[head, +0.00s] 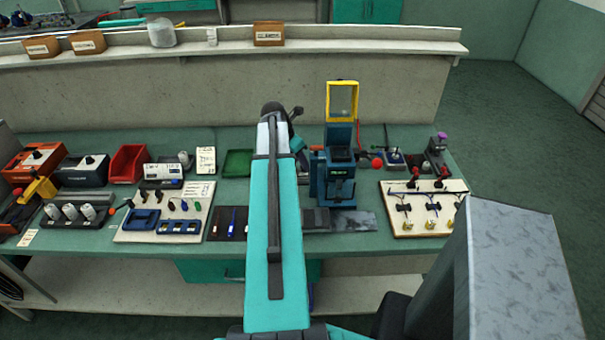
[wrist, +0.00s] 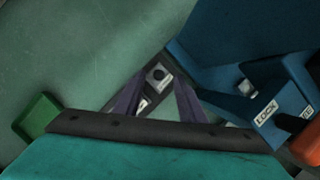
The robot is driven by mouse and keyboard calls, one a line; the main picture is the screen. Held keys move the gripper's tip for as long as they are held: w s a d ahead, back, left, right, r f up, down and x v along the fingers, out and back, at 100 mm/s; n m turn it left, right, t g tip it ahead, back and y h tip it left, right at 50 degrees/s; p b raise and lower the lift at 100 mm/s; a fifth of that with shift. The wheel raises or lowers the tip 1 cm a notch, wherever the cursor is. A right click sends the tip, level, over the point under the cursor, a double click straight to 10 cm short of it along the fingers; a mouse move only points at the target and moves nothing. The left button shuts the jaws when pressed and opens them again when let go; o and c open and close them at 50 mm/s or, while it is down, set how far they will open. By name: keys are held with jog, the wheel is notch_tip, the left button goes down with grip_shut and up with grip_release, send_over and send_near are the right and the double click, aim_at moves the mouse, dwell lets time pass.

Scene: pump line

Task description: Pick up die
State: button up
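In the wrist view, a small grey block with a round dark hole (wrist: 158,74), which looks like the die, sits on a dark strip beside the blue press. My gripper (wrist: 159,80) is over it, its two dark purple fingers apart, with the block showing between and just beyond the tips. I cannot tell whether either finger touches it. A second small grey piece shows lower between the fingers, partly hidden. In the head view my arm hides the gripper and the die.
The blue press (head: 336,178) has its yellow guard (head: 342,101) raised. In the wrist view, its LOCK label (wrist: 265,113) is close on the right. A green tray (head: 238,163) lies left of my arm. A pale board with fittings (head: 405,225) is on the right.

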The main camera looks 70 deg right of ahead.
aim_at(303, 171)
jog(key=shift+x, duration=1.1)
jog(key=shift+c, duration=0.5)
grip_shut()
